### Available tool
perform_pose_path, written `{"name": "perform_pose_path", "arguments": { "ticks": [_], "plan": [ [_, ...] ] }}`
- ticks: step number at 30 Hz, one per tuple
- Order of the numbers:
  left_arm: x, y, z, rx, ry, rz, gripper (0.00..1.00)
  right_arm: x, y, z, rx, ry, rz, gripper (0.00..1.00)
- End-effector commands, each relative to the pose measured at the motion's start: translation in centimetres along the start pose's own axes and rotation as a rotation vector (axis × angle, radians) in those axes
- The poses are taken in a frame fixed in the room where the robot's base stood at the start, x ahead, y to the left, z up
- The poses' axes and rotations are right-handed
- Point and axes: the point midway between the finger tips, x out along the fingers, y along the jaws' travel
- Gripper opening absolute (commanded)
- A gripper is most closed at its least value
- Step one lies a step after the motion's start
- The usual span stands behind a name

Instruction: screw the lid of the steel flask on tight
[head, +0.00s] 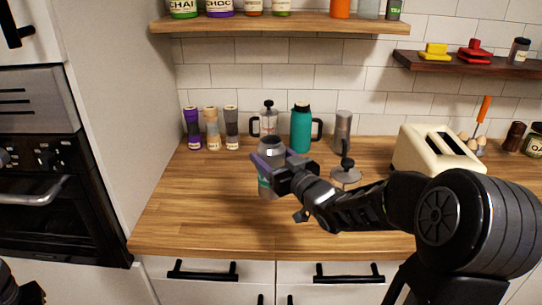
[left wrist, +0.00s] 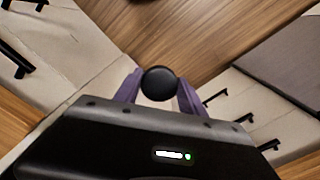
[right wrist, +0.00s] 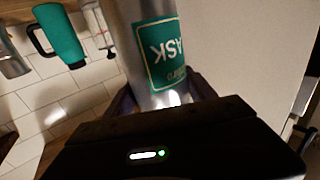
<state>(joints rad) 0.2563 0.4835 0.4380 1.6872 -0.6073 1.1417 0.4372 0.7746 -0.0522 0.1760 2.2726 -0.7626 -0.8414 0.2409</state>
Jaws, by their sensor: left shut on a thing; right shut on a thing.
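The steel flask (head: 271,148) stands roughly upright above or on the middle of the wooden counter. My right gripper (head: 268,165) is shut around its body. In the right wrist view the flask (right wrist: 150,45) shows a teal label between the fingers; its top is out of frame there. My left gripper (left wrist: 160,88) is shut on a round black thing, which looks like the lid (left wrist: 159,83), seen end-on between the purple fingers. It is apart from the flask. In the head view only a dark piece of my left arm shows at the lower left.
A French press (head: 268,119), a teal jug (head: 301,128) and a steel cylinder (head: 343,130) stand behind the flask. A cream toaster (head: 437,150) is on the right. Three grinders (head: 212,129) stand at the back left. The counter's left front (head: 190,220) is clear.

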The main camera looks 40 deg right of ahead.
Motion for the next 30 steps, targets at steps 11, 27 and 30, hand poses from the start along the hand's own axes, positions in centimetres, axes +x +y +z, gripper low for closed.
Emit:
{"name": "perform_pose_path", "arguments": {
  "ticks": [11,27,30],
  "plan": [
    [-0.02,0.00,0.00,0.000,0.000,0.000,0.09,0.02,-0.01,-0.17,-0.001,0.004,0.000,0.14],
    [-0.02,0.00,0.00,0.000,0.000,0.000,0.09,0.02,-0.01,-0.17,-0.001,0.004,0.000,0.00],
    [-0.02,-0.01,0.00,0.000,0.000,0.000,0.09,0.02,-0.01,-0.17,-0.001,0.004,0.000,0.00]
  ]
}}
